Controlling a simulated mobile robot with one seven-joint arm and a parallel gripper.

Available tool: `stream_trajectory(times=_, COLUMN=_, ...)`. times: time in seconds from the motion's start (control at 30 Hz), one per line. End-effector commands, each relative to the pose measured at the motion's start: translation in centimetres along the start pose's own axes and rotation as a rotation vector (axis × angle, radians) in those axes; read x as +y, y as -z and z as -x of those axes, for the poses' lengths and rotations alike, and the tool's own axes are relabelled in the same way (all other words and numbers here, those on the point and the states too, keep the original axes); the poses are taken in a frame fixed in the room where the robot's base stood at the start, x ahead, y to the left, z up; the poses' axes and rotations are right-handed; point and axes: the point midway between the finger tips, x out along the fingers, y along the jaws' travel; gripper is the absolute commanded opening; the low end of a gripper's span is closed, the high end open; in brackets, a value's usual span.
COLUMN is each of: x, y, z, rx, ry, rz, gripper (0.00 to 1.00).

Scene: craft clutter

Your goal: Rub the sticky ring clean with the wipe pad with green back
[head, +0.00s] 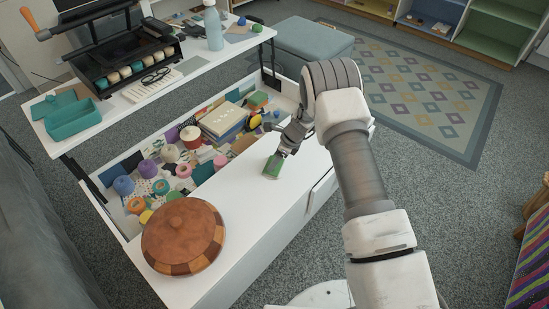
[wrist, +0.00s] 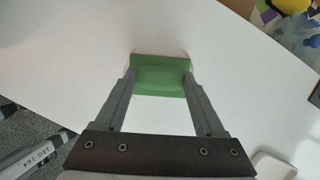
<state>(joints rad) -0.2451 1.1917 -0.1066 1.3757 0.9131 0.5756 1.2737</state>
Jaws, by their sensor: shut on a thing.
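The wipe pad with green back (head: 273,165) is between the fingers of my gripper (head: 280,153), over the white top (head: 255,205). In the wrist view the green pad (wrist: 162,76) is held at its two sides by the fingertips of my gripper (wrist: 161,80), green back towards the camera. I cannot tell whether its underside touches the white top. I see no sticky ring on the bare white surface in either view; the part under the pad is hidden.
A round wooden lidded box (head: 183,237) stands at the near left end of the white top. The white top around the pad is clear.

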Motion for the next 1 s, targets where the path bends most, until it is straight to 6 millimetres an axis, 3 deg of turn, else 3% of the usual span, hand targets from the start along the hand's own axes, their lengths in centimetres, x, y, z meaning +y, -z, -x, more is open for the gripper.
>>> stream_trajectory(times=0.4, x=1.4, y=2.6, z=0.9, rx=0.006, ry=-0.005, rz=-0.003, gripper=0.0)
stream_trajectory(times=0.67, x=1.3, y=2.5, z=0.8, rx=0.005, ry=-0.004, rz=-0.002, gripper=0.0)
stream_trajectory(times=1.0, x=0.2, y=0.1, z=0.1, rx=0.003, ry=-0.003, rz=0.001, gripper=0.0)
